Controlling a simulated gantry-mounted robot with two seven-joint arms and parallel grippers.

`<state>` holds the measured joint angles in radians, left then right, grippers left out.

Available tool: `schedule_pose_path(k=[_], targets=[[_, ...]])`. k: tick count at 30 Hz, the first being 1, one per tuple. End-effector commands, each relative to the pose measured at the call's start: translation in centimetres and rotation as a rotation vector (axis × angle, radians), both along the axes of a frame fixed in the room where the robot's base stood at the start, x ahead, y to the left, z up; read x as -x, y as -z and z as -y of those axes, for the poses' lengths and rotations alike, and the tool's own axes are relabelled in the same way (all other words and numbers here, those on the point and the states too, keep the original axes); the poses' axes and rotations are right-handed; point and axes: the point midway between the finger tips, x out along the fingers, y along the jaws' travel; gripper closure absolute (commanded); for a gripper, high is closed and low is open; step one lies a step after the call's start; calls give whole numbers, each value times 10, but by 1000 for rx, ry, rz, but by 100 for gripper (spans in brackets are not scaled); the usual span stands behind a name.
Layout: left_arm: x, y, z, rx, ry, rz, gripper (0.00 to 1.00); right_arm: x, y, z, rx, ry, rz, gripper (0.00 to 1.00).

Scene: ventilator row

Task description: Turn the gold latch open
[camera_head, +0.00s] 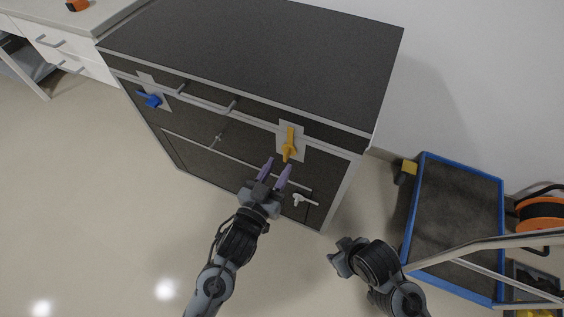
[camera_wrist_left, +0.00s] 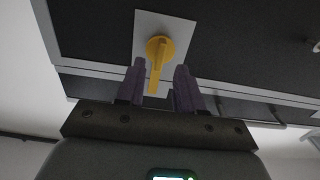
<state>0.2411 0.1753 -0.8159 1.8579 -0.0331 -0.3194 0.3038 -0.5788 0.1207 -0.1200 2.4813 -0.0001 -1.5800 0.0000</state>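The gold latch (camera_head: 290,144) is a yellow handle on a pale square plate at the right end of the dark cabinet's front. In the left wrist view the gold latch (camera_wrist_left: 157,60) sits on its plate (camera_wrist_left: 176,27), its bar lined up along the gripper's direction. My left gripper (camera_head: 276,170) is open, its purple fingers pointing at the latch from just in front. In the left wrist view the fingers (camera_wrist_left: 158,85) stand either side of the latch bar's end, and I cannot tell whether they touch it. My right gripper (camera_head: 342,258) is low at the right, away from the cabinet; its fingers do not show clearly.
A blue latch (camera_head: 150,100) is on the cabinet's left end. A white handle (camera_head: 300,200) is below the gold latch. A blue-edged cart (camera_head: 424,185) with an orange reel (camera_head: 541,213) near it stands right. Floor in front is clear.

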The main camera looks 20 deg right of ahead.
Motion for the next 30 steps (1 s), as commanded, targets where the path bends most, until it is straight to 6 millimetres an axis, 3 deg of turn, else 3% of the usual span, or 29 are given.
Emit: schedule_pose_path(k=[8,19,26,30], targets=[[-18,0,20,1,1,1,64,1,8,1,5,-3,-2,57],[-20,0,23,1,1,-1,64,1,9,0,2,-1,-4,57],[-20,0,22,1,0,-1,98,1,9,-1,-3,1,-3,57],[-20,0,22,1,0,-1,100,1,9,-1,-4,3,-4,57]])
